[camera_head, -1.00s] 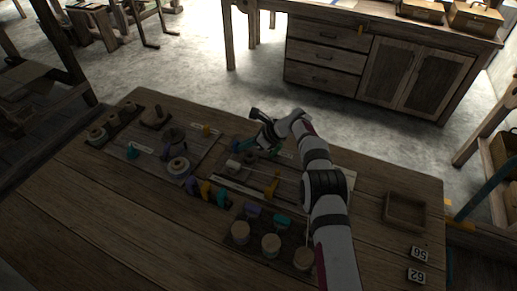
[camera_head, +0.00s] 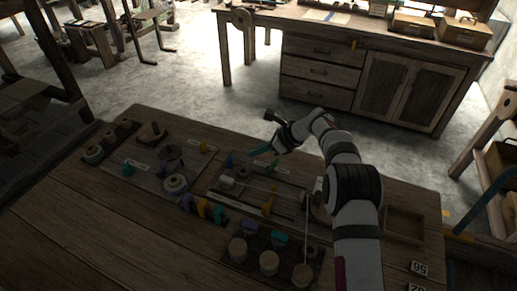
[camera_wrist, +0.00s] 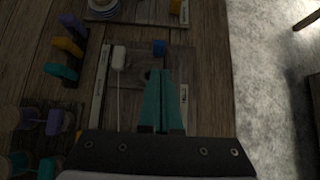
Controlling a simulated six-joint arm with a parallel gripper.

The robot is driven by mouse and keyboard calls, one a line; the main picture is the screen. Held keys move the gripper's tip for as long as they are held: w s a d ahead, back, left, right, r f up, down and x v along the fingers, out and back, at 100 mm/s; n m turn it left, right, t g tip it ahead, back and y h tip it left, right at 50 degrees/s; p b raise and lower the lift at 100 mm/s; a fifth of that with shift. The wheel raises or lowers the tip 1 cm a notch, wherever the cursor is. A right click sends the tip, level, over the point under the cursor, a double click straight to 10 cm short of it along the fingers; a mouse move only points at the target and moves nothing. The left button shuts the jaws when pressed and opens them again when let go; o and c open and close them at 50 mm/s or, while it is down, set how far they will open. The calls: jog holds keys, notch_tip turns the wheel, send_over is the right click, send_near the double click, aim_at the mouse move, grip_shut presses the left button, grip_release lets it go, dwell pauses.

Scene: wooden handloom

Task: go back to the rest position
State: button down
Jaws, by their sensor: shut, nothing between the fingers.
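My gripper (camera_head: 274,148) has teal fingers and hangs over the far part of the wooden table (camera_head: 130,215), above the board with a frame (camera_head: 240,197). In the wrist view its two teal fingers (camera_wrist: 163,90) lie side by side, closed, with nothing between them. A white block (camera_head: 227,182) with a thin rod lies on the board, apart from the fingers; it also shows in the wrist view (camera_wrist: 119,57). A small blue piece (camera_wrist: 159,47) sits just beyond the fingertips in the wrist view.
Spools (camera_head: 238,250) stand in a rack at the table's front. Coloured pieces (camera_head: 203,208) stand left of it. A second board (camera_head: 150,170) with a white spool lies at the left. An empty tray (camera_head: 404,224) is at the right. A workbench (camera_head: 320,70) stands beyond the floor.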

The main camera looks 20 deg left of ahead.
jog(key=s+d+r+n+h, duration=0.3)
jog(key=s+d+r+n, duration=0.3)
jog(key=s+d+r, duration=1)
jog(key=s+d+f+n+h, duration=0.2)
jog(key=s+d, duration=0.5)
jog(key=s, duration=0.4)
jog(key=s+d+f+n+h, duration=0.2)
jog(key=s+d+n, duration=0.2)
jog(key=s+d, duration=0.3)
jog(key=s, duration=0.4)
jog(key=shift+s+d+f, duration=0.4)
